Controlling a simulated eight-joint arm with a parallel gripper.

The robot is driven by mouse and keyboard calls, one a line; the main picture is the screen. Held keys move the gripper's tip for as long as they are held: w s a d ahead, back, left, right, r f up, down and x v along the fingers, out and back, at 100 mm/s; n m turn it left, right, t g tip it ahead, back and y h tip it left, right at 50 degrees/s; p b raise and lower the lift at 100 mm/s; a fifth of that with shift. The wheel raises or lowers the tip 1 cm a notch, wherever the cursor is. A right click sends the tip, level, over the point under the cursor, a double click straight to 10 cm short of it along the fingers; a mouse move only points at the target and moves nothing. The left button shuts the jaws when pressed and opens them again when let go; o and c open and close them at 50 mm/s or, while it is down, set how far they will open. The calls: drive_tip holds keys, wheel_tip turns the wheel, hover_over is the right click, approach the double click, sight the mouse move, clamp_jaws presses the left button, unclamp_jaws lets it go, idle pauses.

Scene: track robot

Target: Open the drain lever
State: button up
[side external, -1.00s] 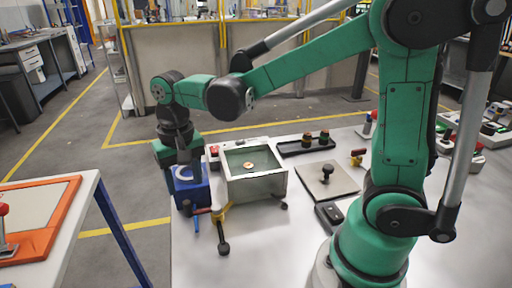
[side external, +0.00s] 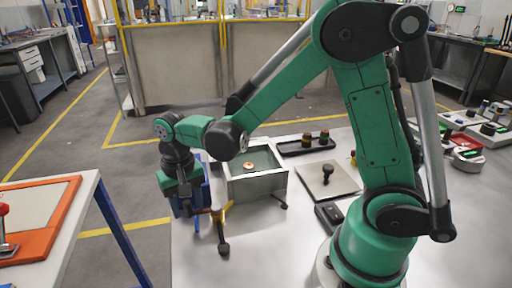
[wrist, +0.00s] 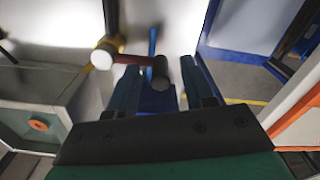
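A yellow valve (side external: 222,212) stands at the front left of a grey tank (side external: 257,188), with a dark knob end toward the camera. A red lever (wrist: 133,60) with a dark end runs from the yellow valve fitting (wrist: 104,52) in the wrist view. A blue lever (wrist: 153,40) shows beyond it. I cannot tell for sure which is the drain lever. My gripper (side external: 187,214) is low at the table's left edge, beside the valve. In the wrist view my gripper (wrist: 162,85) is open, with the red lever's end between or just beyond its fingertips.
A blue box (side external: 205,180) is partly hidden behind my gripper. An orange disc (side external: 248,166) lies in the tank. A black tray (side external: 305,143) and a plate with a black knob (side external: 327,170) lie to the right. An orange-framed table (side external: 50,215) stands at left.

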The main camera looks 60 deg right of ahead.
clamp_jaws()
drive_tip(key=shift+s+a+n, duration=0.1)
drive_tip(key=shift+n, duration=0.2)
drive_tip(key=n, duration=0.1)
drive_tip(key=s+n, duration=0.1)
drive_tip(key=shift+a+n, duration=0.3)
drive_tip(key=shift+a, duration=0.05)
drive_tip(key=n, duration=0.1)
drive_tip(key=s+n, duration=0.1)
drive_tip(key=shift+s+a+n, duration=0.15)
drive_tip(key=shift+a+n, duration=0.05)
drive_tip(key=shift+n, duration=0.2)
drive_tip(key=s+n, duration=0.1)
drive_tip(key=n, duration=0.2)
drive_tip(key=s+n, duration=0.1)
drive_tip(key=n, duration=0.1)
drive_tip(key=shift+s, duration=0.3)
drive_tip(key=shift+s+d+n, duration=0.15)
drive_tip(key=shift+s+n, duration=0.15)
drive_tip(key=shift+n, duration=0.55)
drive_tip(key=shift+s+d+n, duration=0.15)
drive_tip(key=shift+s+n, duration=0.2)
drive_tip(key=shift+n, duration=0.45)
drive_tip(key=shift+s+d+n, duration=0.15)
drive_tip(key=shift+s+n, duration=0.15)
drive_tip(key=shift+n, duration=0.55)
